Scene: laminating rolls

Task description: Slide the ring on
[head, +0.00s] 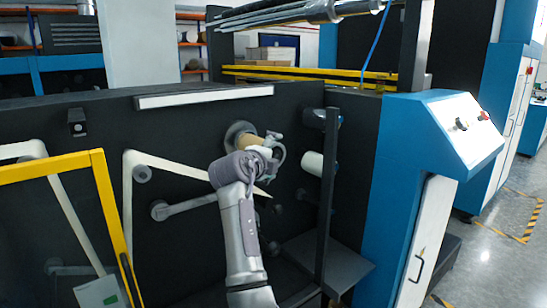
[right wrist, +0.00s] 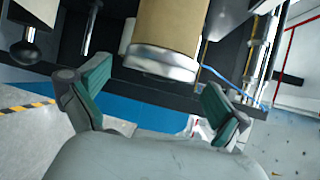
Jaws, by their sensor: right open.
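A tan cylinder (right wrist: 167,25) sticks out from the dark machine panel, and it also shows in the head view (head: 246,142), partly hidden by my right gripper. A silver ring (right wrist: 160,62) sits around its near end in the right wrist view, level with the end as far as I can see. My right gripper (right wrist: 155,95) is open, with one teal-padded finger to each side of the ring and a clear gap on both sides. In the head view the right gripper (head: 274,152) is at the cylinder's end. My left gripper is not in view.
A white roll (head: 313,163) and a dark upright post (head: 327,190) stand close to the right of my gripper. A yellow frame (head: 107,205) is at the left. The blue console (head: 440,130) is farther right. A dark shelf (head: 335,262) juts out below.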

